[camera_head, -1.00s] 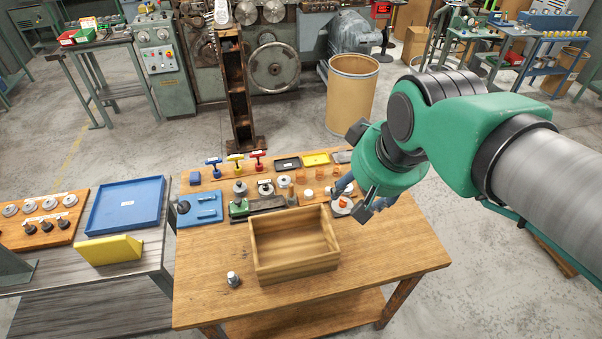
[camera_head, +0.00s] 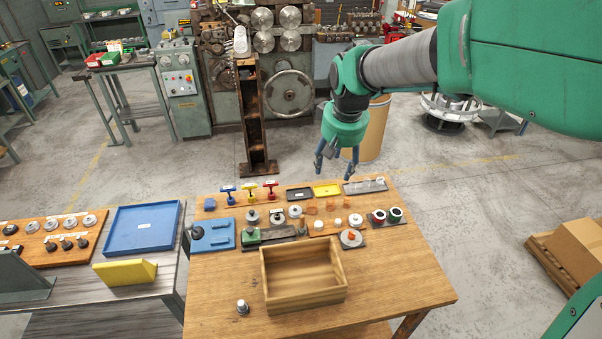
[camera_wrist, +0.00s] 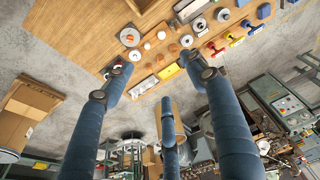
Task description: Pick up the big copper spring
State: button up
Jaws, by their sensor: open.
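Several small copper-orange pieces (camera_head: 311,210) stand in a row at the back of the wooden workbench (camera_head: 395,265). They also show in the wrist view (camera_wrist: 173,48). They are too small for me to tell which one is the big copper spring, or whether their coils show. My gripper (camera_head: 336,165) is open and empty, its blue-grey fingers spread and pointing down. It is above and behind the bench's back edge, apart from the copper pieces. In the wrist view my gripper (camera_wrist: 154,75) has its fingers spread below the bench items.
An open wooden box (camera_head: 303,300) stands in front of the pieces. A small metal part (camera_head: 242,307) is left of it. Red, yellow and blue T-handles (camera_head: 250,187) and shallow trays (camera_head: 327,190) line the back. The bench's right front is clear. A brown drum (camera_head: 376,128) stands behind.

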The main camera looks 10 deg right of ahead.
jog(key=w+f+g+p, duration=0.1)
jog(key=w+f+p, duration=0.2)
jog(key=w+f, duration=0.8)
jog(key=n+g+p, duration=0.1)
jog(key=g+p, duration=0.1)
jog(key=p, duration=0.2)
send_over(312, 202)
notch_tip(312, 202, down, 14)
jog(key=shift+r, duration=0.1)
jog(key=shift+f, duration=4.3)
jog(key=shift+f, duration=2.6)
jog(key=c, duration=1.1)
